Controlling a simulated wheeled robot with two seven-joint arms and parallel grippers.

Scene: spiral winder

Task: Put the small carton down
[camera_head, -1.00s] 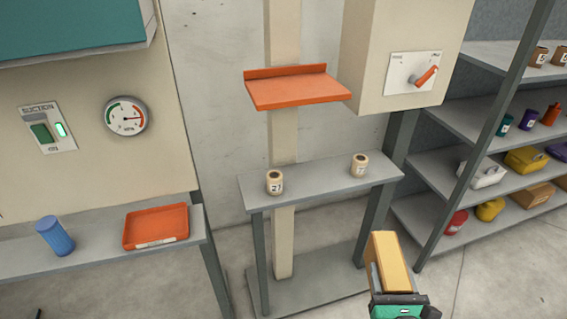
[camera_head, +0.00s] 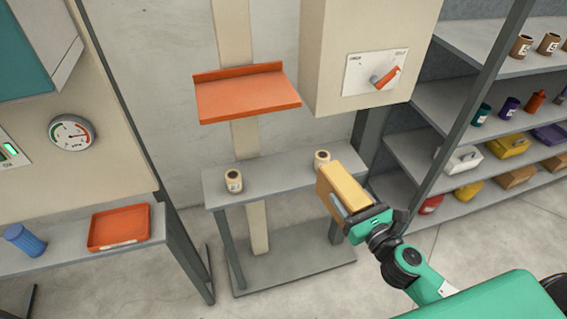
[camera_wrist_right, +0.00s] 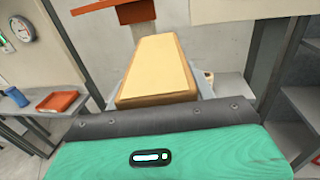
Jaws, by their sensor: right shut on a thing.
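The small carton (camera_head: 343,188) is a yellow-tan box, held in my right gripper (camera_head: 362,217) in the head view. It is tilted and appears in front of the right end of the grey bench (camera_head: 271,181); the gap between them is hard to tell. In the right wrist view the carton (camera_wrist_right: 158,68) extends forward from the gripper's dark edge (camera_wrist_right: 160,118). The fingertips are mostly hidden by the carton. My left gripper is not in view.
Two labelled spools (camera_head: 233,181) and (camera_head: 321,160) stand on the bench, with clear surface between them. An orange shelf (camera_head: 248,98) is above. An orange tray (camera_head: 119,228) and blue cylinder (camera_head: 25,239) are at left. A stocked shelf rack (camera_head: 470,125) stands at right.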

